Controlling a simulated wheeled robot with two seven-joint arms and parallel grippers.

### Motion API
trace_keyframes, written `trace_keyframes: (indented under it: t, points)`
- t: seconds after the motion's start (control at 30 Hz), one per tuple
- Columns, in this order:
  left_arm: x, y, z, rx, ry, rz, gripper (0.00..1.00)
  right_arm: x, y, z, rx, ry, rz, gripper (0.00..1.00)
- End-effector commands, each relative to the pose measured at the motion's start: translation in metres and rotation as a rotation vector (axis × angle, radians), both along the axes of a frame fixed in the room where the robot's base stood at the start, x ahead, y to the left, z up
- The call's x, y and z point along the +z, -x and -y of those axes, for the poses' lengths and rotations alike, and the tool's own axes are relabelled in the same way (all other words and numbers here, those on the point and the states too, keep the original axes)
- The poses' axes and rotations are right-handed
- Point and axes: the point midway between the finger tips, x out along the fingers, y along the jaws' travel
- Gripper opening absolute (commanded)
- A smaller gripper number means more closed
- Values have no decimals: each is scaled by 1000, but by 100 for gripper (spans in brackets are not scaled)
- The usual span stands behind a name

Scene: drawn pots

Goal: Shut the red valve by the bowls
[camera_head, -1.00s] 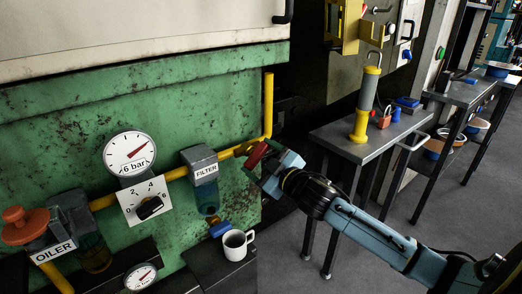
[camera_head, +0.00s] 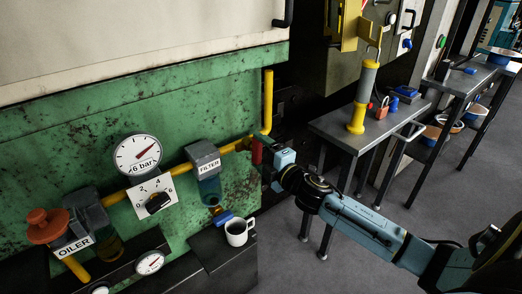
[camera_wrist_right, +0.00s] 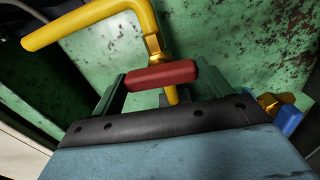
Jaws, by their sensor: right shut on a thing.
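The red valve handle (camera_head: 256,151) sits on the yellow pipe (camera_head: 230,149), just right of the filter, on the green machine. In the head view it stands nearly upright, across the pipe run. In the right wrist view the red handle (camera_wrist_right: 162,76) lies crosswise over the pipe, below a brass fitting (camera_wrist_right: 155,47). My right gripper (camera_head: 265,154) is shut on the handle, with its jaws at either end in the wrist view (camera_wrist_right: 160,85). My left gripper is out of view. The bowls (camera_head: 448,122) are on the far right table's lower shelf, away from this valve.
A white mug (camera_head: 240,232) and a blue-handled tap (camera_head: 222,217) are below the filter (camera_head: 207,165). A gauge (camera_head: 137,155), a dial plate (camera_head: 156,194) and the oiler (camera_head: 62,232) are left. A grey table (camera_head: 345,135) stands right of my gripper.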

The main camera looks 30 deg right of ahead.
Motion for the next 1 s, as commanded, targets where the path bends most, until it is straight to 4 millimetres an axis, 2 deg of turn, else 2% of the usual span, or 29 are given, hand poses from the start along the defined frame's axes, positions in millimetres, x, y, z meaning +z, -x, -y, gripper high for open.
trace_keyframes:
  t: [0.3,0.73,0.77,0.9,1.0]
  points:
    - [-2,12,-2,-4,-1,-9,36,0,0,-1,2,81,6,55]
    - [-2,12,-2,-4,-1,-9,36,0,0,-1,2,90,7,55]
    - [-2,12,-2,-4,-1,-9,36,0,0,-1,2,90,7,80]
    - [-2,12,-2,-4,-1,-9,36,0,0,-1,2,89,7,98]
    - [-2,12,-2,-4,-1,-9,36,0,0,0,1,88,7,99]
